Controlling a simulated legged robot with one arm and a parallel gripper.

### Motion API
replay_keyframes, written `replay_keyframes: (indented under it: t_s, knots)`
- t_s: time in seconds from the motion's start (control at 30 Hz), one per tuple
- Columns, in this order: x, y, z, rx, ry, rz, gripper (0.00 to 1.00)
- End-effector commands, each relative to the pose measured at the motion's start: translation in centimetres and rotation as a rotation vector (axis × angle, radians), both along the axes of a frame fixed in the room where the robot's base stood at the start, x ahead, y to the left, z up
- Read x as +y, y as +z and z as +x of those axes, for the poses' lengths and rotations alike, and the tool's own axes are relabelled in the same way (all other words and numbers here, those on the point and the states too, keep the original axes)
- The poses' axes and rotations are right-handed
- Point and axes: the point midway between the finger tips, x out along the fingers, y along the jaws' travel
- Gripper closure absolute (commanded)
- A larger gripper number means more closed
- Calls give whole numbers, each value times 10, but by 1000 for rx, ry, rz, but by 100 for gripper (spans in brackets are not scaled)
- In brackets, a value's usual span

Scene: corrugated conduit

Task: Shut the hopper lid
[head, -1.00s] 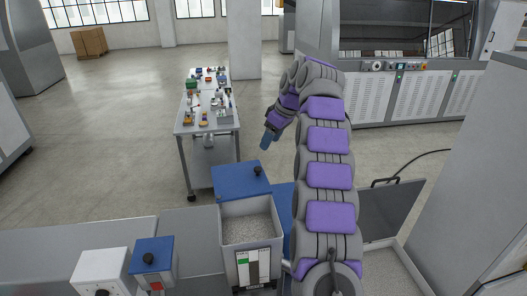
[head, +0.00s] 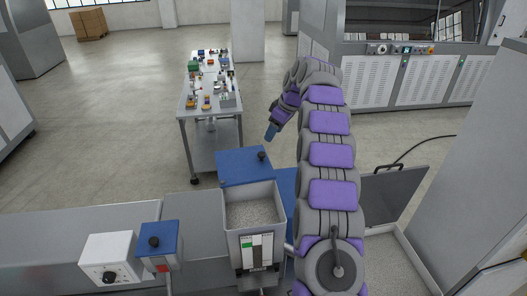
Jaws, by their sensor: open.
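The hopper (head: 230,238) is a pale grey open-topped box with a level gauge on its front, at the bottom centre of the head view. Pale granules (head: 252,212) show inside it. Its blue lid (head: 237,168) with a black knob (head: 262,156) stands swung open at the far side of the opening. My gripper (head: 270,133) is open, beyond and slightly right of the lid in the picture, apart from it. The gripper is small in view and nothing shows in it.
A smaller blue-topped box (head: 171,238) and a white knob box (head: 99,262) stand left of the hopper. A cart (head: 208,128) with parts is behind. A dark raised panel (head: 392,193) with a handle and an open granule bin (head: 405,262) lie right of my arm. A tall grey cabinet stands far right.

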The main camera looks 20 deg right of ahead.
Motion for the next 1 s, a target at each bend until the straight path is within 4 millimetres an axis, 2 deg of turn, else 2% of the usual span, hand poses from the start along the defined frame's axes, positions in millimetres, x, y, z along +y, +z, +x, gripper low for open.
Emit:
replay_keyframes:
  t_s: [0.5,0.7,1.0]
  knots:
    - [22,-84,26,5,0,2,41]
    - [26,-100,32,1,1,1,41]
    - [27,-105,34,-1,0,1,41]
